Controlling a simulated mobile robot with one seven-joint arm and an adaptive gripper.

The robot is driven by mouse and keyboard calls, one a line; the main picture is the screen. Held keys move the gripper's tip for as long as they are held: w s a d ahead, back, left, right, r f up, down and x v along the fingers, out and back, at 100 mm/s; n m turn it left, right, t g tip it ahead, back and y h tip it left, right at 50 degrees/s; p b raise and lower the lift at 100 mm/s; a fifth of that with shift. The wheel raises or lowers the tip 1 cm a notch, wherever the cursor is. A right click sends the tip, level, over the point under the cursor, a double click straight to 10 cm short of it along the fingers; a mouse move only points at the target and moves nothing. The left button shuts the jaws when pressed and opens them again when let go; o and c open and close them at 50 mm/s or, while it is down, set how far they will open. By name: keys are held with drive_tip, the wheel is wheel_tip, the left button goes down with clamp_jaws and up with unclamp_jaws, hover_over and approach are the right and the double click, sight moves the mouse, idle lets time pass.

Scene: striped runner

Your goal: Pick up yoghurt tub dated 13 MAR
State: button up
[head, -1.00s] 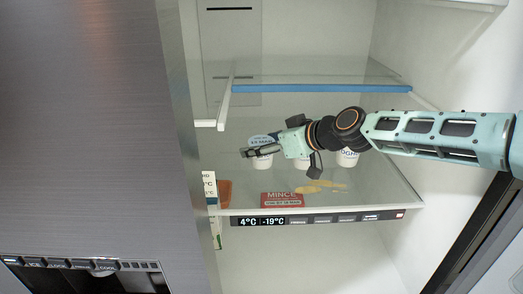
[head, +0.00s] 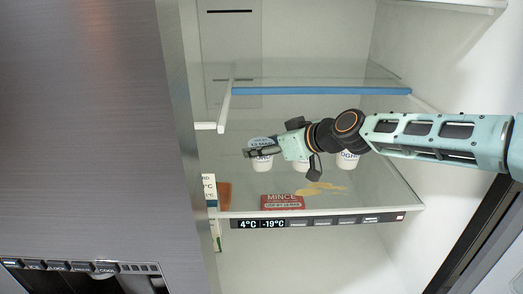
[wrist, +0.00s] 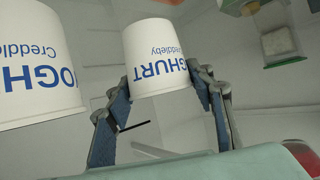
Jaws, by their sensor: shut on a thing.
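My gripper (head: 248,153) reaches in from the right and is shut on the leftmost white yoghurt tub (head: 262,164). The tub has a pale blue lid (head: 260,142), whose print appears to read 13 MAR. In the wrist view my gripper (wrist: 160,85) has one finger on each side of the held tub (wrist: 156,50), which shows blue YOGHURT lettering. A second yoghurt tub (wrist: 38,65) stands close to its left there. In the head view my arm partly hides a middle tub (head: 300,166) and a right tub (head: 347,160). I cannot tell whether the held tub touches the shelf.
A red MINCE pack (head: 283,202) lies at the front of the glass shelf, beside a yellow spill (head: 320,188). A brown item (head: 224,195) and a white carton (head: 209,190) are at the left. A blue-edged shelf (head: 320,91) is above.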

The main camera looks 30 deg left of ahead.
sight(262, 144)
drive_tip(key=shift+r, duration=0.5)
wheel_tip(262, 144, up, 2)
drive_tip(key=shift+d+r+b, duration=0.1)
drive_tip(key=shift+r+b, duration=0.05)
drive_tip(key=shift+b, duration=0.45)
drive_tip(key=s+d+r+b, duration=0.1)
drive_tip(key=s+d+r, duration=0.7)
drive_tip(key=s, duration=0.3)
drive_tip(key=shift+d+r+b, duration=0.2)
drive_tip(key=shift+r+b, duration=0.15)
drive_tip(key=shift+r, duration=0.5)
